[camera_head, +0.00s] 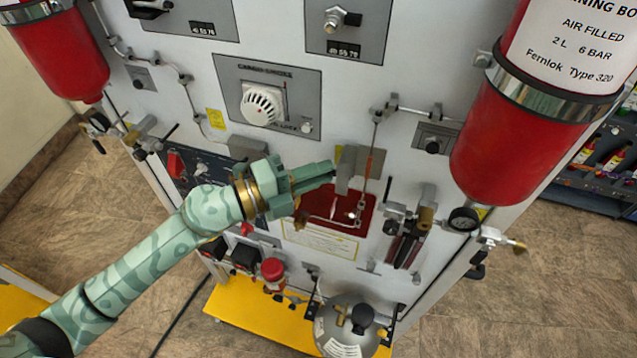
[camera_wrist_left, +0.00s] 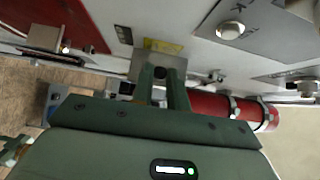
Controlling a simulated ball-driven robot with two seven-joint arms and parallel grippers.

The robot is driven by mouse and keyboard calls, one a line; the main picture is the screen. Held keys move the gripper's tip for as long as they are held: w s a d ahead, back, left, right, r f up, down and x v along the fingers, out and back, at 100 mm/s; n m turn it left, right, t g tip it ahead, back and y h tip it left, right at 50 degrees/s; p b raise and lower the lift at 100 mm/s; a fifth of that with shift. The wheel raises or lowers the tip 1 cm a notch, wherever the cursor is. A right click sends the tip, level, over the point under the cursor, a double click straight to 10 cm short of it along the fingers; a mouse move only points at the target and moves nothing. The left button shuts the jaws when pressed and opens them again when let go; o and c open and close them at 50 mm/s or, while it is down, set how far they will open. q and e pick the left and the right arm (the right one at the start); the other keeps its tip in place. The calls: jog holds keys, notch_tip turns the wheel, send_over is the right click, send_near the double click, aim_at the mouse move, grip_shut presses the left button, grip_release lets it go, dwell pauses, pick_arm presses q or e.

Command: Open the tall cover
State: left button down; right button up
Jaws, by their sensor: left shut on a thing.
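The tall cover (camera_head: 345,170) seems to be the narrow grey piece standing out from the white panel, just above the red recessed panel (camera_head: 322,208). My left gripper (camera_head: 332,172) reaches in from the left, with its fingers at the cover's left side. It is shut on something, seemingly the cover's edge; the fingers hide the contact. In the left wrist view my fingers (camera_wrist_left: 166,78) are close together against a grey piece (camera_wrist_left: 145,64), and I cannot tell exactly where they grip. My right gripper is not in view.
Red cylinders hang at the right (camera_head: 505,150) and the upper left (camera_head: 65,50). Thin pipes and valves (camera_head: 405,235) stand out near the cover. A grey tank (camera_head: 345,325) stands below on a yellow base (camera_head: 265,310).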

pick_arm(q)
jog(key=m+g+b, duration=0.1)
jog(key=w+m+g+h+b, duration=0.1)
jog(key=shift+a+f+g+b, duration=0.1)
jog(key=shift+a+g+b, duration=0.15)
jog(key=shift+g+b, duration=0.15)
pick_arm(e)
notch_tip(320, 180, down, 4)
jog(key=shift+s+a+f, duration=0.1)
pick_arm(q)
jog(key=c, duration=1.4)
grip_release()
jog(key=shift+w, duration=0.1)
jog(key=shift+a, duration=0.1)
